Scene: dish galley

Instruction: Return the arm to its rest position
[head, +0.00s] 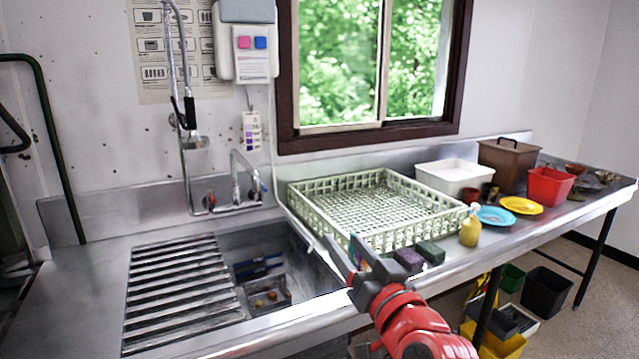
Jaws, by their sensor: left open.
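My left gripper (343,246) is at the end of my red arm, which reaches up from the bottom of the view right of centre. I see nothing clearly held between the fingers. My right gripper is not in view.
A pale dish rack (325,220) stands behind the gripper. A purple sponge (408,260), green sponge (431,252) and yellow bottle (471,228) sit to its right. The sink (290,262) opens at left. A tap (236,190) rises behind it. Plates and tubs fill the right end.

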